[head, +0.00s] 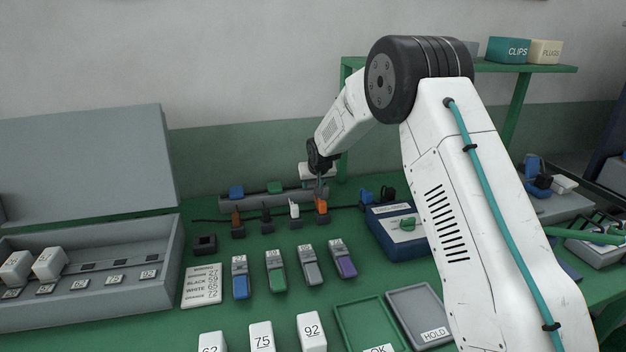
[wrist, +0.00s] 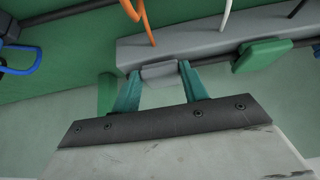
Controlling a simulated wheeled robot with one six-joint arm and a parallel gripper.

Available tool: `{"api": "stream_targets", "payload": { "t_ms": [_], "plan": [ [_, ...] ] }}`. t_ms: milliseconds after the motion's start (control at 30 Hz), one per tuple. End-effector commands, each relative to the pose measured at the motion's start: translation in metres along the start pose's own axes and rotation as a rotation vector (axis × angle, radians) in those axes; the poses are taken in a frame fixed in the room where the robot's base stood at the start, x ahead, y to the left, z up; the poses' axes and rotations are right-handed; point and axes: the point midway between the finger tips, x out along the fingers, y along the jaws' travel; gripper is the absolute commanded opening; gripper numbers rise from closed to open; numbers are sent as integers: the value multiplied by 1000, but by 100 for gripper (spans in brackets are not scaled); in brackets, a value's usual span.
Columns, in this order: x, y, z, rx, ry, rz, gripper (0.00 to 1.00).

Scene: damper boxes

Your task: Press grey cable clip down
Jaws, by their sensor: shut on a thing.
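The grey cable clip (wrist: 160,71) sits between the two teal fingers of my gripper (wrist: 159,74) in the wrist view, at the edge of the grey cable rail (wrist: 205,46). My gripper is shut on the clip. The clip appears to touch the rail, but I cannot tell how deep it sits. In the head view my gripper (head: 319,184) is at the right end of the rail (head: 290,199), and the grey clip is hidden there. A green clip (wrist: 262,55) and a blue clip (head: 236,192) are along the same rail.
Orange (head: 321,206) and white (head: 294,209) cable ends stand in front of the rail. A dark blue box (head: 400,236) is to the right. Coloured parts, including a purple one (head: 342,262), lie nearer. A green shelf post (head: 345,130) rises behind my gripper.

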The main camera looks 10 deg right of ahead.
Motion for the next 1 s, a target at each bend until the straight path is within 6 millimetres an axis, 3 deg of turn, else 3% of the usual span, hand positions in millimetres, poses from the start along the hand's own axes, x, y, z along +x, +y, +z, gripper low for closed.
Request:
{"api": "stream_targets", "payload": {
  "t_ms": [500,533,600,867,1000],
  "plan": [
    [3,0,4,1,85,-4,21],
    [3,0,4,1,85,-4,46],
    [3,0,4,0,85,-4,65],
    [3,0,4,0,84,-4,65],
    [-6,0,4,0,85,-4,65]
  ]
}}
